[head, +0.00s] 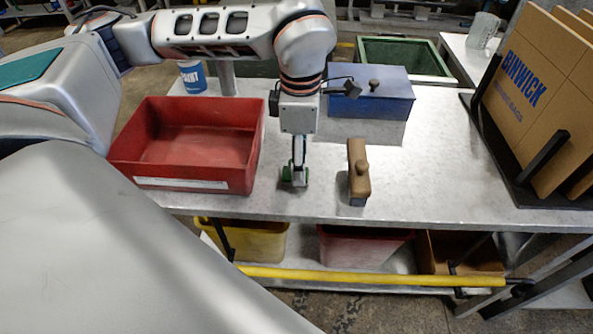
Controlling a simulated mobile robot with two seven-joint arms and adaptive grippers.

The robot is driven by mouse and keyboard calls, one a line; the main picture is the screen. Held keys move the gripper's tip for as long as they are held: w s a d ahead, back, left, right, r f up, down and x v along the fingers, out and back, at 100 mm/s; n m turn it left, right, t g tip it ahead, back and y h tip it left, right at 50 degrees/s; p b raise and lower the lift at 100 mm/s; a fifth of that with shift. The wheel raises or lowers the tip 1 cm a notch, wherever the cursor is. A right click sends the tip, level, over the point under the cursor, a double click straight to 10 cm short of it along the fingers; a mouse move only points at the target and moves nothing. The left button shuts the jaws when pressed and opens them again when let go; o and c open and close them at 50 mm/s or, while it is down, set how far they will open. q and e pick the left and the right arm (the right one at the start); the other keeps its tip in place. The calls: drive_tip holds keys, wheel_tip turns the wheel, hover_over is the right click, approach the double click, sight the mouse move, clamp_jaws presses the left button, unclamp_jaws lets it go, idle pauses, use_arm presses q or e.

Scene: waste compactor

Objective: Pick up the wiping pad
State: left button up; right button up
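A brown wooden block with a round knob and a darker bluish-grey base (358,172) sits on the metal table, right of centre. It looks like the wiping pad. My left gripper (294,178) points down at the table to the left of this block, clearly apart from it. Green shows at its fingertips, close to the tabletop; I cannot tell whether this is part of the fingers or a small thing between them. The fingers are seen nearly edge-on, so their opening is unclear. My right gripper is not in view.
A red bin (190,140) stands left of the gripper. A blue lidded box (370,92) stands behind the block. Cardboard panels (540,85) stand in a black rack at right. A yellow rail (370,277) runs below the table's front edge. The table right of the block is clear.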

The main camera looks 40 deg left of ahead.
use_arm(q)
wheel_tip(320, 180, down, 3)
drive_tip(key=shift+r, duration=0.1)
drive_tip(key=shift+f, duration=0.4)
drive_tip(key=shift+w, duration=0.1)
drive_tip(key=c, duration=1)
drive_tip(key=shift+c, duration=1.4)
drive_tip(key=shift+r, duration=0.3)
wheel_tip(320, 180, up, 19)
drive_tip(key=p, duration=0.2)
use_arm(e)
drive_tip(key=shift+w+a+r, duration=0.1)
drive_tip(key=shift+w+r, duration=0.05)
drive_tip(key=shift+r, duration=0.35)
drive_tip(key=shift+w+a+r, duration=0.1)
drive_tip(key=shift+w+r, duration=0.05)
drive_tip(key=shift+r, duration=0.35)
